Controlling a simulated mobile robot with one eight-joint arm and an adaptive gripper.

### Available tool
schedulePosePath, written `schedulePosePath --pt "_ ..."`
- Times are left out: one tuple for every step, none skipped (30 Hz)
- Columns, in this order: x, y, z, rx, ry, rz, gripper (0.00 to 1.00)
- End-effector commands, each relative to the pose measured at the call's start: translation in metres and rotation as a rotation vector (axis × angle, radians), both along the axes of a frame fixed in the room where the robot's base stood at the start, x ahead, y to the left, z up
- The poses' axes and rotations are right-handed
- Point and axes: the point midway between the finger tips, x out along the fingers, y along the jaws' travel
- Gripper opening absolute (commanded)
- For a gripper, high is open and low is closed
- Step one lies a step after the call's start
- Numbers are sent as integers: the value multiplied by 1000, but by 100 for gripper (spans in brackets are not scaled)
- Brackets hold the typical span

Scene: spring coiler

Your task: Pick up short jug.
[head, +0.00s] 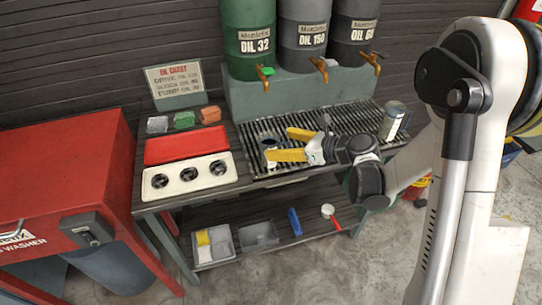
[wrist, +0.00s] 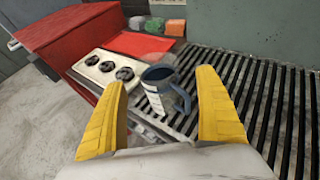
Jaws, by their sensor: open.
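The short jug (wrist: 157,92) is a small dark blue-grey jug with a pale label and a handle on its right side. It stands upright on the slatted rack, and in the head view the jug (head: 267,143) is at the rack's left end. My gripper (head: 280,144) is open, with its two yellow fingers pointing left toward the jug. In the wrist view the jug appears between the fingers of my gripper (wrist: 161,82), ahead of the tips. No contact is visible. Part of the jug is hidden by a finger in the head view.
A taller light jug (head: 393,121) stands at the rack's right end. A white tray with three dark round holes (head: 190,177) and a red tray (head: 186,146) lie left of the rack (head: 350,119). Oil drums (head: 249,40) with taps stand behind. A red washer (head: 60,180) is at left.

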Motion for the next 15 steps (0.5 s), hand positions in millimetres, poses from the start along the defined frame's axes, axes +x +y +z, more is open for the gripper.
schedulePosePath --pt "3 7 -5 0 0 3 83" --pt "5 10 -7 0 0 3 83" --pt "8 16 -9 0 -1 4 83" --pt "11 21 -11 -1 -1 5 83" --pt "14 24 -13 -1 -1 4 83" --pt "17 29 -15 -1 -1 3 83" --pt "19 31 -16 -1 -1 3 83" --pt "20 33 -16 -1 0 3 83" --pt "21 34 -17 -1 0 1 83" --pt "22 34 -16 -1 0 1 83" --pt "22 34 -16 -1 0 0 83" --pt "22 34 -15 -1 0 0 83" --pt "22 34 -15 -1 0 0 83" --pt "22 34 -15 -1 0 0 83" --pt "22 34 -15 -1 0 0 78"
